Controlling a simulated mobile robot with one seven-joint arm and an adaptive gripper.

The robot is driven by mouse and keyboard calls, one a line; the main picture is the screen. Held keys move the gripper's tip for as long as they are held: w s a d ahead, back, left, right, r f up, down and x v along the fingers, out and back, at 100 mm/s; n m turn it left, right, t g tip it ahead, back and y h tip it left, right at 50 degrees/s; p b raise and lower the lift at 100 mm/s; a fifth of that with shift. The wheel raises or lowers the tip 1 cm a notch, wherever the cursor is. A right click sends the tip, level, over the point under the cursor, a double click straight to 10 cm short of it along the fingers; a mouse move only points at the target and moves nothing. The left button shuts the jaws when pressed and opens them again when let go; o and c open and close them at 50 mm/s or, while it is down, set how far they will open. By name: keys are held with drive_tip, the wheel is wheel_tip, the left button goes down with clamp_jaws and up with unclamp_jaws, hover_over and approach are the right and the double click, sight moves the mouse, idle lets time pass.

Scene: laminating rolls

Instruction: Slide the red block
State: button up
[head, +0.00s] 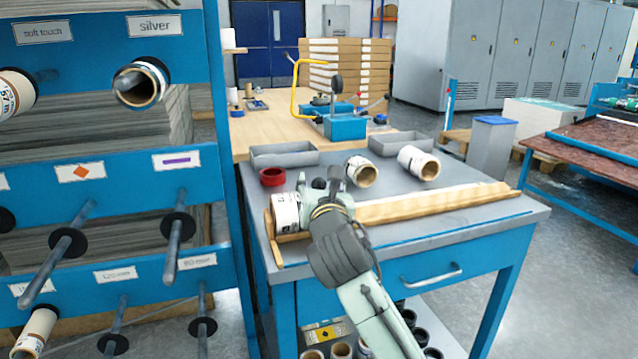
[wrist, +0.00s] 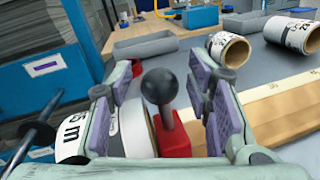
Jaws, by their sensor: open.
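The red block (wrist: 173,138), topped by a black ball knob (wrist: 160,87), sits at the left part of a wooden measuring strip (wrist: 277,98) in the wrist view. My gripper (wrist: 165,95) is open, with one finger on each side of the knob and a gap to each. In the head view my gripper (head: 321,182) is over the left part of the strip (head: 432,204). There the black knob shows between the fingers and the red block is hidden by my gripper. A white-labelled roll (head: 286,212) lies left of my gripper, close to the block (wrist: 132,132).
Two loose rolls (head: 361,171) (head: 418,164) and a red ring (head: 272,177) lie behind the strip on the grey table. Two grey trays (head: 285,155) (head: 400,143) stand further back. A blue rack (head: 150,215) with pegs stands close on the left.

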drive_tip(key=shift+c, duration=0.2)
clamp_jaws()
idle(0.3)
